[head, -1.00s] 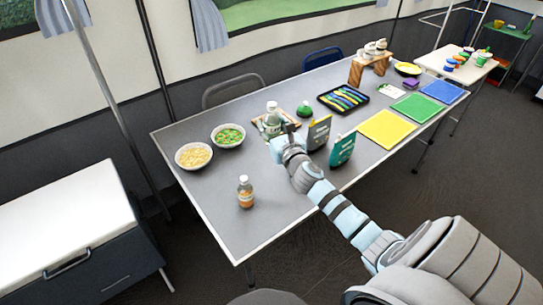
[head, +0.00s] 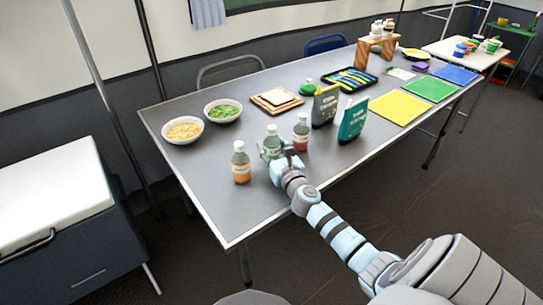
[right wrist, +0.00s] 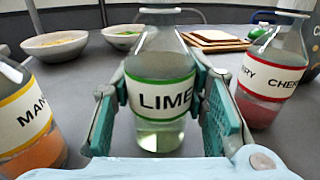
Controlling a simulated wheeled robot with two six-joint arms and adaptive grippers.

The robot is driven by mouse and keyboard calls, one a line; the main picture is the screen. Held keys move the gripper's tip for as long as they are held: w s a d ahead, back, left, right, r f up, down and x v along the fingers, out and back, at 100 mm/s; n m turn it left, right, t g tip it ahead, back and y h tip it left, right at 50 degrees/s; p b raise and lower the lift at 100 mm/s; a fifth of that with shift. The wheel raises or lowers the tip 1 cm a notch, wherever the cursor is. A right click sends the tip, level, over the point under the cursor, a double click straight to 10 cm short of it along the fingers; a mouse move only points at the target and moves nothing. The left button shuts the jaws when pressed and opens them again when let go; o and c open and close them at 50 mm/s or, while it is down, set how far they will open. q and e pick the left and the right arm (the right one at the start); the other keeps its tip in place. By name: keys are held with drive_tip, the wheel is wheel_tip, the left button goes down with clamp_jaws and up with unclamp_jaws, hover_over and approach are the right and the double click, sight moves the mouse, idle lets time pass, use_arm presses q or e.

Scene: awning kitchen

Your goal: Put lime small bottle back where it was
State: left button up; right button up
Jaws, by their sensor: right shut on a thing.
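The lime small bottle (right wrist: 162,100), clear with a green-edged LIME label and a pale cap, is upright between the fingers of my right gripper (right wrist: 165,88). In the head view the lime bottle (head: 271,138) is near the table's front left part, with my right gripper (head: 282,160) shut around it. It is in line between the orange mango bottle (head: 241,165) on its left and the red cherry bottle (head: 301,133) on its right. Its base is partly hidden in the head view; I cannot tell whether it touches the table. My left gripper is out of view.
Behind are a bowl of pale food (head: 183,131), a bowl of green food (head: 222,111) and a stack of bread on a board (head: 276,100). A dark packet (head: 325,106) and a teal packet (head: 352,120) stand right of the cherry bottle. The grey table (head: 195,168) is bare left of the mango bottle.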

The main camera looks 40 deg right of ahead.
drive_tip(key=shift+r, duration=0.15)
drive_tip(key=o, duration=1.1)
drive_tip(key=shift+f, duration=0.2)
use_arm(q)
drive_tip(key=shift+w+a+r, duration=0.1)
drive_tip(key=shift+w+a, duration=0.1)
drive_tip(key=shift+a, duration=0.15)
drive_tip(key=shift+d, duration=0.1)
use_arm(e)
drive_tip(key=shift+r, duration=0.1)
drive_tip(key=shift+s+r, duration=0.15)
drive_tip(key=p+v, duration=0.1)
drive_tip(key=v, duration=1)
drive_tip(key=shift+s+a, duration=0.2)
drive_tip(key=shift+s, duration=0.15)
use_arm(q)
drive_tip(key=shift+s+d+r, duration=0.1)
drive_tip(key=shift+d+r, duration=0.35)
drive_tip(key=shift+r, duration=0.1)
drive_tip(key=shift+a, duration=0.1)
